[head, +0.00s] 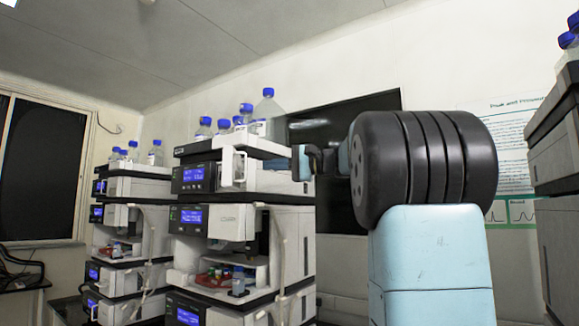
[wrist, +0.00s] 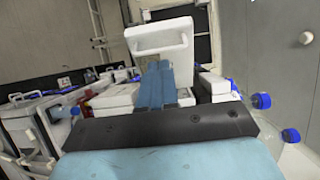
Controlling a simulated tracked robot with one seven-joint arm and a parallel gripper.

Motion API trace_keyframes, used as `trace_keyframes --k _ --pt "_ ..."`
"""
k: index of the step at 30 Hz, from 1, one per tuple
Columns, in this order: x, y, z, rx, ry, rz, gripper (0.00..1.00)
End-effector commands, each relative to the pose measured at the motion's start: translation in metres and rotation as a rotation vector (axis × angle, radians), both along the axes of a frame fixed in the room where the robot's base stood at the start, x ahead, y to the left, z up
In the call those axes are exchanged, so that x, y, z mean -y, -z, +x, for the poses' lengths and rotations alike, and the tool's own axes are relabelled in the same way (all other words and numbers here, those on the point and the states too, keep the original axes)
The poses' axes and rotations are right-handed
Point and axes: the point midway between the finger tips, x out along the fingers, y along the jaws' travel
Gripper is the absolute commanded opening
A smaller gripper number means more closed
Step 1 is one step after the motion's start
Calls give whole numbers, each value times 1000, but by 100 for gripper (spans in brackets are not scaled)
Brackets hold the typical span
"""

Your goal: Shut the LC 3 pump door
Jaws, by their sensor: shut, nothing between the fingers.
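The pump door (head: 233,168), a white panel with a slot, stands open at the upper module (head: 195,178) of the nearer stack in the head view. I cannot read an LC 3 label. In the wrist view the white door panel (wrist: 160,40) stands just beyond my fingertips. My gripper (head: 275,163) is to the right of the door in the head view, pointing left. Its blue fingers (wrist: 157,70) are shut and empty in the wrist view. Whether the fingertips touch the door, I cannot tell.
Blue-capped bottles (head: 268,105) stand on top of the nearer stack. A second stack (head: 125,225) is behind at the left. A dark screen (head: 345,125) hangs on the wall behind my arm. More equipment (head: 555,170) stands at the right edge.

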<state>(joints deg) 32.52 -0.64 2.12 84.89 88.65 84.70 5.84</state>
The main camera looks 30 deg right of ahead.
Motion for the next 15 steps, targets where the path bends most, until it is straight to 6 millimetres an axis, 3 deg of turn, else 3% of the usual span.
trace_keyframes --k 6,15 --pt "-26 1 19 -1 -2 0 0" --pt "-38 1 28 0 0 0 0"
